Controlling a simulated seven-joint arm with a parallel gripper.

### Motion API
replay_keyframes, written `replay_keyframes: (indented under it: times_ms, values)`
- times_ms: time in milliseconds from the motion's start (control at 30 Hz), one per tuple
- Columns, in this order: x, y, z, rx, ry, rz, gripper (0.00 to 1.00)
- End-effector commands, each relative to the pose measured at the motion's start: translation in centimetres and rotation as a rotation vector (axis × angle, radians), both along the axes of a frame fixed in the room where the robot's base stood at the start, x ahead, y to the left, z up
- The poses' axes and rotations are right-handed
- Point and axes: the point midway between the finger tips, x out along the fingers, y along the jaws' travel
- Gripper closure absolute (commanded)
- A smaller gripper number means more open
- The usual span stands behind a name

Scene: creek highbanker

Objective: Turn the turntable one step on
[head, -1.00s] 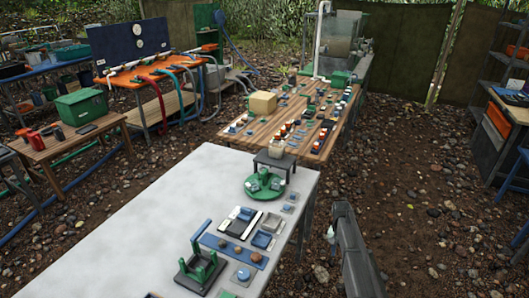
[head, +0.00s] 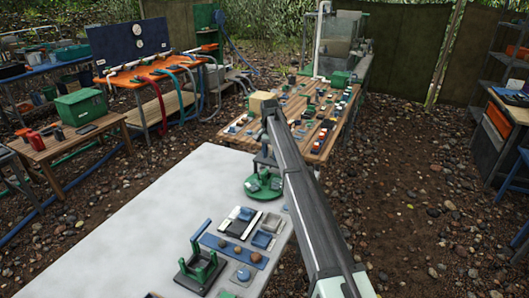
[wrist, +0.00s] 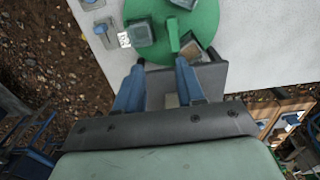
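The green round turntable (head: 262,197) stands near the far right end of the pale table, partly behind my arm in the head view. In the wrist view the turntable (wrist: 203,20) fills the top middle. A green upright tab (wrist: 173,34) stands on it, with a dark square tray (wrist: 140,33) to the left and another grey tray (wrist: 207,55) to the right. My gripper (wrist: 161,66) is open, its two blue fingers apart near the turntable's edge. No hold on the tab shows, and I cannot tell the fingers' height above the disc.
A white marked tag (wrist: 123,40) is by the disc. In the head view, a blue strip (head: 235,250) and a green fixture (head: 203,268) stand nearer on the table.

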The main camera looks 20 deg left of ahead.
Motion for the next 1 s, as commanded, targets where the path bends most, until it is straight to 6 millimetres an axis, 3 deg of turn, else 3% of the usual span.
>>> replay_keyframes:
  times_ms: [133, 367, 1000]
  values:
    - [-1.0, 2.0, 1.0, 0.014, 0.008, 0.0, 0.62]
    - [-1.2, 2.2, 0.6, 0.016, 0.011, -0.001, 0.62]
    - [-1.2, 2.1, -4.0, 0.016, 0.011, -0.001, 0.62]
